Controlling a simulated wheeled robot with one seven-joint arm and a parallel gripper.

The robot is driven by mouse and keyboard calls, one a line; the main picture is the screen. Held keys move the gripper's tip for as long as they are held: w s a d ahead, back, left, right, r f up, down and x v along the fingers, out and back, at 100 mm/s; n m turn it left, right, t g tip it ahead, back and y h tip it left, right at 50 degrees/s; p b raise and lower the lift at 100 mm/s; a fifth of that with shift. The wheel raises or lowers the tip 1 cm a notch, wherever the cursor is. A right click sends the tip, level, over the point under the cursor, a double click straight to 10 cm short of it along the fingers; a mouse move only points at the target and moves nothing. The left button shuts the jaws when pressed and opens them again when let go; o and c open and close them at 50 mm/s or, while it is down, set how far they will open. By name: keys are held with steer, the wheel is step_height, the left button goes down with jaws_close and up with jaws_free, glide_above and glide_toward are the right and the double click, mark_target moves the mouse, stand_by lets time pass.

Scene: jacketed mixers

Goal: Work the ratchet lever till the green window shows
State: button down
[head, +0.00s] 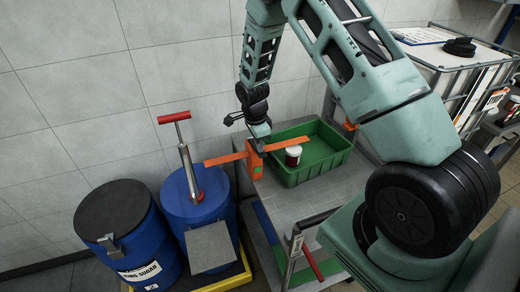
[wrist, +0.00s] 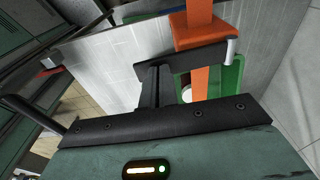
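The orange ratchet unit (head: 257,162) stands at the bench's left end, beside the green tray. Its long orange lever (head: 290,144) reaches out to the left and right at its top. A small green patch (head: 257,170) shows on the unit's front face. My gripper (head: 260,141) is at the top of the unit, close over the middle of the lever. In the wrist view, the lever (wrist: 200,83) runs behind a black finger part of my gripper (wrist: 185,63). I cannot tell whether the fingers touch or clasp it.
A green tray (head: 335,158) holds a red-and-white jar (head: 293,158). Left of the bench stand a blue drum with a red-handled pump (head: 188,168) and a dark-lidded blue drum (head: 150,255). A white caged tank (head: 450,58) is at the right. Bare bench (head: 290,205) lies in front.

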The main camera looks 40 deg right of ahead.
steer(key=shift+f, duration=0.6)
steer(key=shift+r, duration=0.1)
steer(key=a, duration=0.2)
steer(key=w+a+r, duration=0.1)
step_height(320, 180, up, 17)
steer(key=a+b, duration=0.1)
steer(key=b, duration=0.4)
steer(key=shift+w+a+r, duration=0.15)
steer(key=shift+a, duration=0.15)
stand_by(0.7)
